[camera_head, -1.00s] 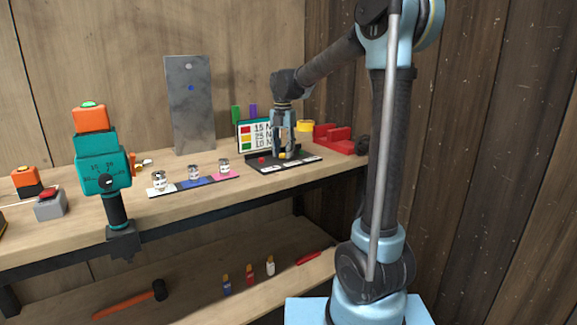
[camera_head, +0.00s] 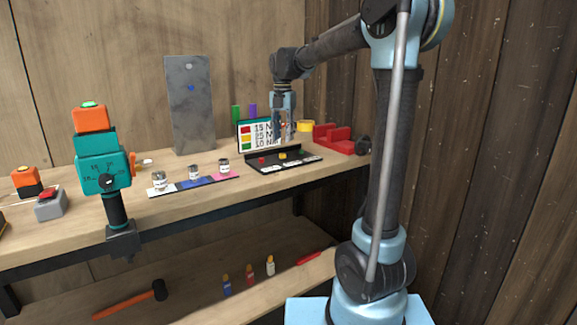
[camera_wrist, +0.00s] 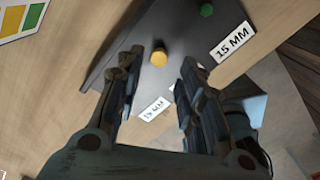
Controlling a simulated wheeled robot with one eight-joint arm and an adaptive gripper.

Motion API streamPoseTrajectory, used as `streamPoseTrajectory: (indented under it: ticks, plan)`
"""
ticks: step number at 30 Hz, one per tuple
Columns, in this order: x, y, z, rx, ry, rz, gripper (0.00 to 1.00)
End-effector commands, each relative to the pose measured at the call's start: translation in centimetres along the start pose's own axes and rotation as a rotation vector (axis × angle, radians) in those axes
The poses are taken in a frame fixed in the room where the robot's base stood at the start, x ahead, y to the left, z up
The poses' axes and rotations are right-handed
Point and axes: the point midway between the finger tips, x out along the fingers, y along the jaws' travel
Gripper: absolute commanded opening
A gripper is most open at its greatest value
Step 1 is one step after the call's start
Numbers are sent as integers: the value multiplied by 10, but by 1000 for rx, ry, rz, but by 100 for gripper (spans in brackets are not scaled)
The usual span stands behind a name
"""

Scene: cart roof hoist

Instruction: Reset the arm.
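My gripper (camera_head: 282,138) hangs pointing down above the dark tray (camera_head: 306,162) at the right end of the workbench, in front of the coloured size chart. In the wrist view my gripper (camera_wrist: 152,85) has its two fingers apart with nothing between them. A yellow piece (camera_wrist: 159,57) stands on the dark tray below and beyond the fingertips. A green piece (camera_wrist: 207,10) and a "15 MM" label (camera_wrist: 232,41) lie further right. In the head view a red piece (camera_head: 262,161), a yellow piece (camera_head: 283,155) and a green piece (camera_head: 301,152) sit on the tray.
The size chart (camera_head: 262,135) stands just behind the gripper. A red holder (camera_head: 335,138) and a yellow roll (camera_head: 306,126) are to its right. Small jars on coloured mats (camera_head: 196,183) and a teal device (camera_head: 103,165) stand left. A grey metal plate (camera_head: 190,105) leans on the wall.

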Motion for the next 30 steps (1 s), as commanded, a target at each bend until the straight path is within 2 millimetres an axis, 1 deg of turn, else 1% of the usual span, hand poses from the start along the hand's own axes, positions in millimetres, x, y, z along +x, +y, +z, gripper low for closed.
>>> streamPoseTrajectory:
  ticks: [2,5,8,12,14,18,23,30]
  plan:
    - [0,-3,-1,14,-1,1,35]
    - [2,-16,-4,80,-4,4,35]
    - [5,-40,-11,215,-9,12,35]
    - [14,-82,-25,469,-19,30,35]
    - [19,-99,-32,579,-21,38,35]
    - [34,-138,-49,836,-27,59,35]
    - [55,-180,-72,1130,-28,85,35]
    - [95,-236,-107,1569,-22,129,35]
